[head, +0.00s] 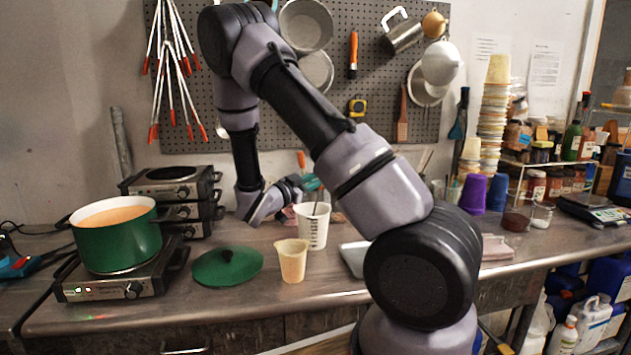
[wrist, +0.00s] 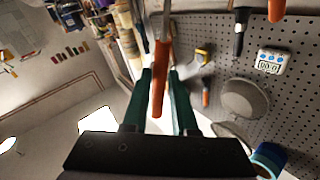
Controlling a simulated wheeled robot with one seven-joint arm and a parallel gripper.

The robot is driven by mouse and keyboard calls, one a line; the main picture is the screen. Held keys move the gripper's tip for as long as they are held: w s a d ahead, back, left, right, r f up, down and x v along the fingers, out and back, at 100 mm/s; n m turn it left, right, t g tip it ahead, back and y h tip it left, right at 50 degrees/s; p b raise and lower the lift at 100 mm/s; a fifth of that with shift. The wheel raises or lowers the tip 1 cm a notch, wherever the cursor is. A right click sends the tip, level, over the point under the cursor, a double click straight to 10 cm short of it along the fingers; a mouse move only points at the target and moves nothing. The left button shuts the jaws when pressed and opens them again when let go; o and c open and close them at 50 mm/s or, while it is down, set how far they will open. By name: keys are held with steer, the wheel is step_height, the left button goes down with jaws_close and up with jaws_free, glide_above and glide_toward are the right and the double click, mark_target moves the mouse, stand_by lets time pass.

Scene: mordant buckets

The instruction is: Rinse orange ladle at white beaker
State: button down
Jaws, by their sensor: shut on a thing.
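The white beaker (head: 313,232) stands upright on the metal bench, with dark markings on its side. My gripper (head: 311,183), with teal fingers, is just above the beaker. It is shut on the orange ladle (head: 301,160), whose orange handle end sticks up above the fingers. In the wrist view the orange handle (wrist: 158,90) lies between the two fingers (wrist: 160,75). A thin dark line shows at the beaker's mouth and looks like the ladle's shaft reaching in. The ladle's bowl is hidden.
A green pot (head: 118,248) of orange liquid sits on a hot plate (head: 105,285) at left. A green lid (head: 227,268) and a cream cup (head: 291,262) stand in front of the beaker. A grey tray (head: 353,256) is to its right, partly behind my arm.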

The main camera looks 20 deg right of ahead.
step_height(320, 180, up, 12)
steer(key=shift+f, duration=0.15)
stand_by(1.8)
stand_by(3.1)
step_height(320, 180, up, 5)
stand_by(0.5)
steer(key=shift+s, duration=0.1)
